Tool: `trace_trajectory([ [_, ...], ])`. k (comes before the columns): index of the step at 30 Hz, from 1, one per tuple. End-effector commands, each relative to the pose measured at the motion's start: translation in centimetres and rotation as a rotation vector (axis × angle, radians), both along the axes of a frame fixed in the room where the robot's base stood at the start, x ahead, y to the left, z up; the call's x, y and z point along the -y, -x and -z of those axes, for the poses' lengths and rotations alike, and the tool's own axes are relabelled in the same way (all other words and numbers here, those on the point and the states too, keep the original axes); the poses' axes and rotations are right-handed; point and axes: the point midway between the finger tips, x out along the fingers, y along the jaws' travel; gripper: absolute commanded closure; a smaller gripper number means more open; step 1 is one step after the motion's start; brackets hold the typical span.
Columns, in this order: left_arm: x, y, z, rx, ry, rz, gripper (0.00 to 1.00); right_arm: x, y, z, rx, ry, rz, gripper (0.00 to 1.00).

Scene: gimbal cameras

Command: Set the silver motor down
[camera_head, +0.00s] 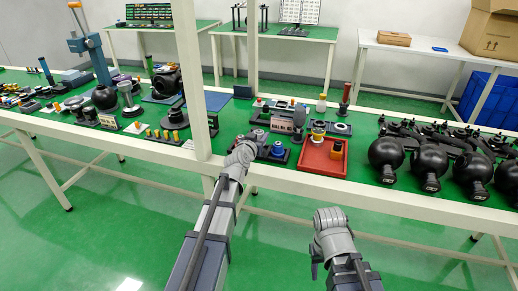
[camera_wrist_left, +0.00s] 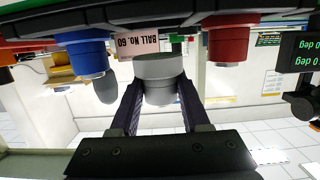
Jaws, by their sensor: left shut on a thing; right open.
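My left gripper (camera_wrist_left: 158,100) is shut on the silver motor (camera_wrist_left: 158,70), a short grey cylinder between its two dark fingers in the left wrist view. The wrist picture looks upside down, with a dark rack (camera_wrist_left: 30,25) along its top. A blue motor (camera_wrist_left: 86,58) and a red motor (camera_wrist_left: 229,45) are on either side of the silver one. Whether the silver motor touches the rack is unclear. In the head view my left gripper (camera_head: 246,146) is at the table's front edge, hiding the motor. My right gripper (camera_head: 331,222) is open, in front of the table and below its edge.
A red tray (camera_head: 312,168) with an orange-yellow part lies right of my left gripper. Black spheres (camera_head: 430,165) crowd the table's right. A white post (camera_head: 190,90) stands left of the gripper. Several small parts fill the table's left. A "BALL No. 60" label (camera_wrist_left: 138,44) is behind the motor.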

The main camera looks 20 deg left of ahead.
Motion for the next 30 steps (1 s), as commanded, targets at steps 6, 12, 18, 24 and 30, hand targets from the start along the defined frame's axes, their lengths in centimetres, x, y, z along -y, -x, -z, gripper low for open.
trace_trajectory([
  [6, 0.0, 0.0, 2.0, 0.0, 0.0, 0.0, 1.0, 0.0, 0.0, 2.0, 0.0, 0.0, 0.0, 0.5],
  [12, 0.0, 0.0, 3.9, 0.001, 0.0, 0.0, 1.0, 0.0, 0.0, 3.9, 0.0, 0.0, 0.0, 0.5],
  [18, 0.0, 0.0, 3.6, 0.0, 0.0, 0.0, 1.0, 0.0, 0.0, 3.6, 0.0, 0.0, 0.0, 0.5],
  [24, 0.0, 0.0, 4.1, 0.0, 0.0, 0.0, 1.0, 0.0, 0.0, 4.1, 0.0, 0.0, 0.0, 0.5],
  [30, 0.0, 0.0, 3.9, 0.0, 0.0, 0.0, 0.31, 0.0, 0.0, 3.9, 0.0, 0.0, 0.0, 0.5],
])
